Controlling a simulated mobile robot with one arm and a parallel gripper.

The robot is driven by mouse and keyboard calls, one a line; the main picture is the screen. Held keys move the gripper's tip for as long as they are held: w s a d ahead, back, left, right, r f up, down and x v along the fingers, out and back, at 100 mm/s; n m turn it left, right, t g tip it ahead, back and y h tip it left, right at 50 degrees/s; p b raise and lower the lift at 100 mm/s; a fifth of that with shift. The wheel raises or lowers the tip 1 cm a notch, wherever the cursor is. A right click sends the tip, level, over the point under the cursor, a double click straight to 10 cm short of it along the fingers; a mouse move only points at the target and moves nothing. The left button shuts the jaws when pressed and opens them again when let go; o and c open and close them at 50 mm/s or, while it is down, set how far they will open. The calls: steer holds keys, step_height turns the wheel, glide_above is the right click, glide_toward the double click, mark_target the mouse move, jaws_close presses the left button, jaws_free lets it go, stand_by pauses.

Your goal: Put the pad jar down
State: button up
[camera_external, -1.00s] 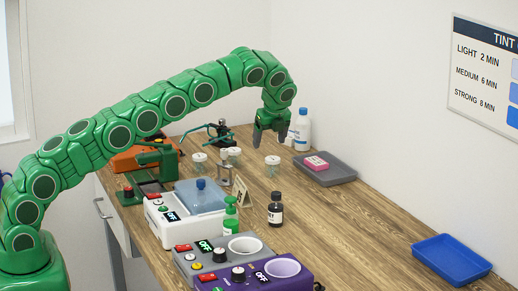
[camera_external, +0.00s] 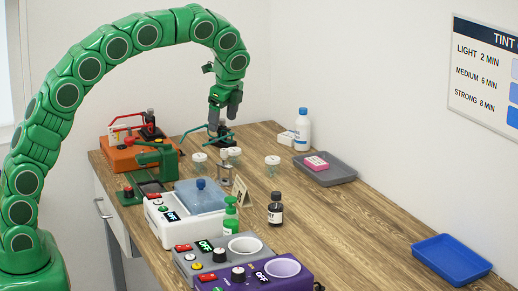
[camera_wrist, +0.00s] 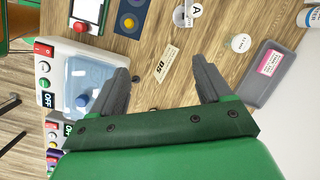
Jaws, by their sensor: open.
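I cannot read which one is the pad jar. In the wrist view one white lid is marked "A" (camera_wrist: 183,15), and another lid (camera_wrist: 239,42) has small unreadable text. My gripper (camera_external: 223,119) hangs above the table near the left and middle jars, pointing down. In the wrist view its two fingers (camera_wrist: 160,72) are spread with nothing between them.
A grey tray (camera_external: 341,175) with a pink pack (camera_external: 316,163) and a white bottle (camera_external: 302,130) lie at the back right. A dark bottle (camera_external: 275,210), card (camera_external: 242,194) and white machine (camera_external: 170,233) stand nearer. A blue tray (camera_external: 451,259) lies right; table between is clear.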

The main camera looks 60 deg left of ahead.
steer(key=s+d+r+n+h, duration=0.1)
steer(key=s+d+n, duration=0.2)
steer(key=s, duration=0.9)
steer(key=s+d+r+n+h, duration=0.1)
steer(key=s+d+n, duration=0.2)
steer(key=s, duration=0.9)
steer(key=s+d+f+n, duration=0.2)
steer(key=s+f+n, duration=0.1)
steer(key=s, duration=0.9)
steer(key=s+d+f+n+g+h, duration=0.1)
steer(key=s+d+f+n, duration=0.2)
steer(key=s, duration=0.9)
steer(key=shift+s+d+f, duration=0.15)
steer(key=shift+s+f, duration=0.05)
steer(key=shift+o, duration=0.3)
